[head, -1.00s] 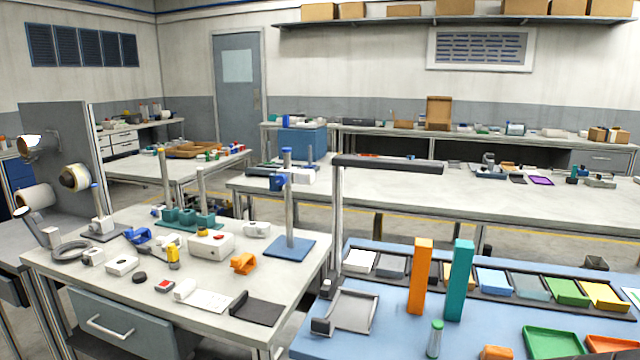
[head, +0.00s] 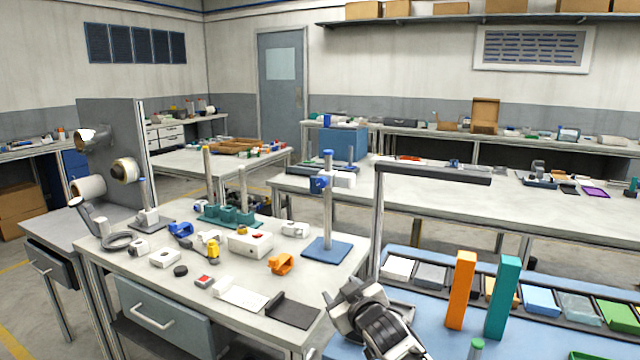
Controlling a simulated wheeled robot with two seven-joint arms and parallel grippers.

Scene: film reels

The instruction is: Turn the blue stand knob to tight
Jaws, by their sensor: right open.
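The stand has a square blue base (head: 327,251) on the white table and an upright grey pole (head: 328,222). A white clamp block (head: 342,180) sits high on the pole, with the blue knob (head: 318,185) on its left side. The knob's tight or loose setting cannot be read from here. My right gripper (head: 338,302) is open and in the lower middle of the view, in front of the stand and well apart from it. Nothing shows between its fingers. My left gripper is not in view.
An orange clamp (head: 281,263), a white box (head: 250,243) and a teal rack with posts (head: 230,216) stand left of the stand. A dark lamp-like arm (head: 434,174) on a post rises to its right. Orange (head: 461,290) and teal (head: 502,298) blocks stand upright on the blue bench.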

